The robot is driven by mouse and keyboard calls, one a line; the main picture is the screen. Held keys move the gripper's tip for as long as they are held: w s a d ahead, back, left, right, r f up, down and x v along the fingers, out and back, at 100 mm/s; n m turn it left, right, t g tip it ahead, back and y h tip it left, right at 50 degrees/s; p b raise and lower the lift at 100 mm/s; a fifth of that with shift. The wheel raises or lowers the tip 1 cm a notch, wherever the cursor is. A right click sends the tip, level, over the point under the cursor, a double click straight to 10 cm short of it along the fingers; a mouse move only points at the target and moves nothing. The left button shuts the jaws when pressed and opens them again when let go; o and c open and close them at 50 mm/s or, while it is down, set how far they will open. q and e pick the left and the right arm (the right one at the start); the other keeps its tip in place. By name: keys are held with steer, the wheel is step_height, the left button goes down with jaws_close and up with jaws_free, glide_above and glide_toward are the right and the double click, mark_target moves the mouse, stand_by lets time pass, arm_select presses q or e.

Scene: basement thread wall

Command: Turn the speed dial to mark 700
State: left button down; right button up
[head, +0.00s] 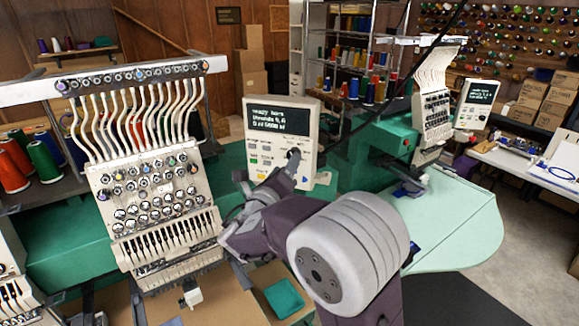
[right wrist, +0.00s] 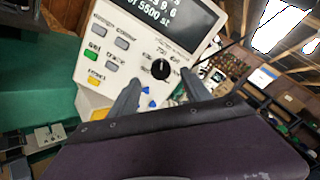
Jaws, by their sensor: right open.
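The speed dial (right wrist: 160,69) is a small black round knob on the white control panel (right wrist: 100,22). In the right wrist view its light pointer line points roughly up, towards small printed numbers too blurred to read surely. In the head view the dial (head: 293,155) sits on the panel's right side below the dark screen, partly covered by my gripper. My right gripper (right wrist: 161,92) is open and empty. Its two fingers reach towards the panel, one on each side below the dial, and appear apart from it. My left gripper is not in view.
Panel buttons (right wrist: 92,55) lie left of the dial, with blue arrow buttons (right wrist: 147,97) below it. In the head view an embroidery head (head: 150,180) with threads stands left of the panel. A second machine (head: 435,100) and a pale green table (head: 455,220) are to the right.

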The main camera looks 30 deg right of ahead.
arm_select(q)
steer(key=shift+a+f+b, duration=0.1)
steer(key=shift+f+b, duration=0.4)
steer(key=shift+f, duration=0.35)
arm_select(e)
steer(key=v, duration=0.4)
steer(key=shift+s+a, duration=0.25)
steer(key=shift+s, duration=0.05)
steer(key=shift+w+d, duration=0.1)
